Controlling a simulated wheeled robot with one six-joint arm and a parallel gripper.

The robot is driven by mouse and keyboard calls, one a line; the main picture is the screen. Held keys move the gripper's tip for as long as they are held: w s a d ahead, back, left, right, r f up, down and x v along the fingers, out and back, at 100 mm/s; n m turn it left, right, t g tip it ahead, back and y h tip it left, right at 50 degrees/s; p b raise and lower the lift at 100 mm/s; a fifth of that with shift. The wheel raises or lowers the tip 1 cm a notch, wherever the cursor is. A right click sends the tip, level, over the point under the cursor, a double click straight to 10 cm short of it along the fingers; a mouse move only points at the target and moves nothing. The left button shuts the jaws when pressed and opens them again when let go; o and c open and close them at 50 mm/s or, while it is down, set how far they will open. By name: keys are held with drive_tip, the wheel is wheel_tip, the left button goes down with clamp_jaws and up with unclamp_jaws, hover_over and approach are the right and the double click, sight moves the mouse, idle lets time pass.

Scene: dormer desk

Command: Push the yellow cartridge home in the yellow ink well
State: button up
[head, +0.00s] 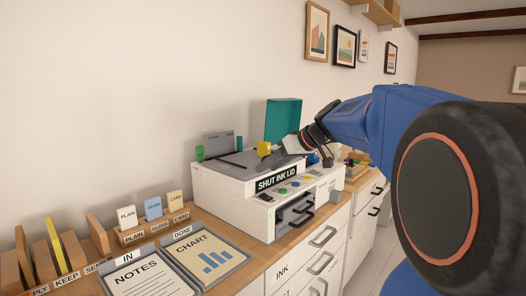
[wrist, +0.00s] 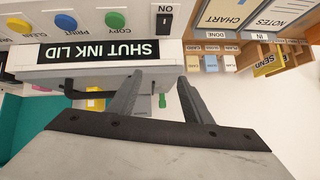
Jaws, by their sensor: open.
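The printer (head: 225,193) stands on the desk, with a raised teal lid (head: 284,118) at its back and a "SHUT INK LID" display on its front. A small yellow piece (head: 264,148) sticks up from the printer's top; I cannot tell whether it is the cartridge or part of the well. In the wrist view a yellow patch (wrist: 95,104) shows left of the fingers, mostly hidden behind my gripper. My gripper (wrist: 162,80) is open with nothing between its fingers, close to the printer's front top edge. The ink well and how deep any cartridge sits are hidden.
Copy, print and other buttons (wrist: 115,20) line the printer's front panel. Notes (head: 135,275) and chart (head: 203,250) trays lie left of the printer, beside card holders (head: 150,228). A wall stands behind the desk. Drawers (head: 318,255) are below.

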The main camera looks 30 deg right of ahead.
drive_tip(key=w+d+r+n+t, duration=0.1)
drive_tip(key=w+d+r+t, duration=0.1)
drive_tip(key=w+d+r, duration=0.35)
drive_tip(key=w+d+r+t, duration=0.1)
drive_tip(key=w+d+r, duration=0.1)
drive_tip(key=d, duration=0.7)
approach(264, 146)
drive_tip(key=shift+t, duration=0.3)
drive_tip(key=x, duration=0.4)
drive_tip(key=d+x, duration=0.1)
drive_tip(key=x, duration=0.1)
drive_tip(key=shift+w+r, duration=0.1)
drive_tip(key=shift+w, duration=0.2)
drive_tip(key=shift+f+x, duration=0.15)
drive_tip(key=shift+x, duration=1.2)
drive_tip(key=shift+f+x, duration=0.1)
drive_tip(key=shift+x, duration=1.25)
drive_tip(key=shift+s+d, duration=0.1)
drive_tip(key=shift+d, duration=0.05)
clamp_jaws()
